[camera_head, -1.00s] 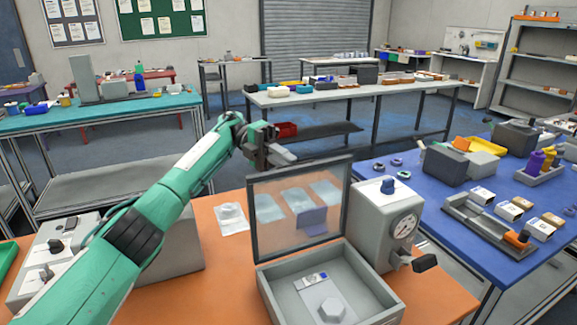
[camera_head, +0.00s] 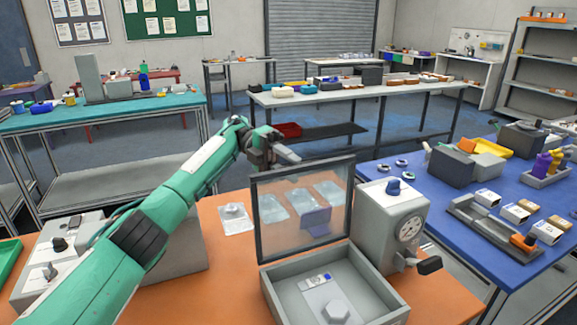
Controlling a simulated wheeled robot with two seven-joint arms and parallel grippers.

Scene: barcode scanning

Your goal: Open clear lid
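The clear lid (camera_head: 275,230) is a see-through panel in a dark frame. It stands up from the back edge of a grey box (camera_head: 370,272) on the orange table, so the box is open. Inside the box lies a light plate with a hexagonal piece (camera_head: 337,309) and a small label with a blue mark. My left gripper (camera_head: 283,155) is above and behind the lid's top edge, apart from it as far as I can see. Its fingers are small and seen from the side, so their opening is unclear. My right gripper is not in view.
A grey device with a dial (camera_head: 393,222) stands right of the box. Several clear pouches (camera_head: 272,208) lie behind the lid. A grey control box (camera_head: 62,245) is at the left. A blue table (camera_head: 440,207) with parts adjoins at right.

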